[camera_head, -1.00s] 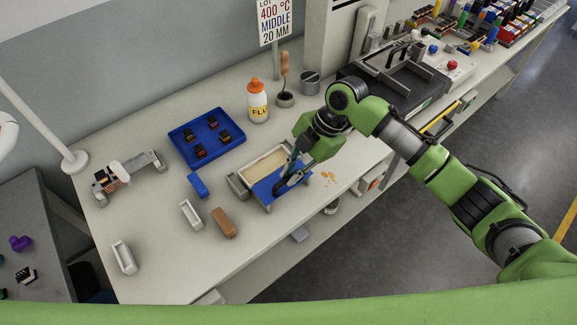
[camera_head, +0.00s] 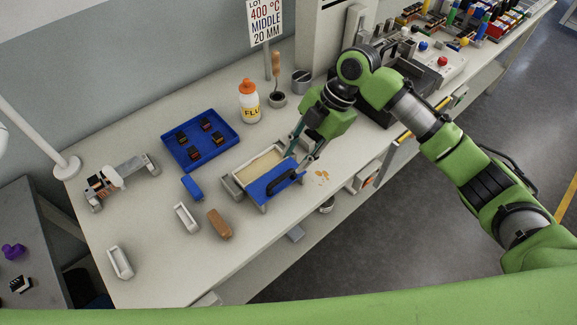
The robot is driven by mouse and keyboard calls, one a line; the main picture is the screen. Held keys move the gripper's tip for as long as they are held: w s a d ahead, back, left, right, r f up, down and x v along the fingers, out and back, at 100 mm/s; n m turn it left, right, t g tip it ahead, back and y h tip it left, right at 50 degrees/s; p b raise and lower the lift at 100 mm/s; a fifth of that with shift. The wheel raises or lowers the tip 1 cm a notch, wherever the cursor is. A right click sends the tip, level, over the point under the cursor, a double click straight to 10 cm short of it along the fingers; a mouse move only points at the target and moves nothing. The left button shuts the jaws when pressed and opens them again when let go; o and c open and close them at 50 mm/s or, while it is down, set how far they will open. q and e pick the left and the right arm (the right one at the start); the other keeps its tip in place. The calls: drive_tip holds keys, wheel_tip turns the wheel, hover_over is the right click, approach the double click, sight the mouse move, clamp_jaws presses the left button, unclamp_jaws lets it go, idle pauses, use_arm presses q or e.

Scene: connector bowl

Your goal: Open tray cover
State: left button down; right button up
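The tray (camera_head: 237,188) is a light grey box with a tan filling on the bench. Its blue cover (camera_head: 262,191) lies over the near right part, leaving the tan filling uncovered at the back left. A black handle (camera_head: 285,181) stands on the cover. My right gripper (camera_head: 296,162) is above the tray's right end. Its two fingers are spread, with one tip close to the handle; I cannot tell whether they touch. My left gripper is not in view.
A blue tray (camera_head: 180,164) with several dark connectors lies behind left. A flux bottle (camera_head: 249,103) and a cup with a brush (camera_head: 277,98) stand behind. A blue block (camera_head: 192,187), white holder (camera_head: 186,218) and brown block (camera_head: 220,224) lie left.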

drive_tip(key=v, duration=0.5)
drive_tip(key=shift+r, duration=0.1)
idle(0.3)
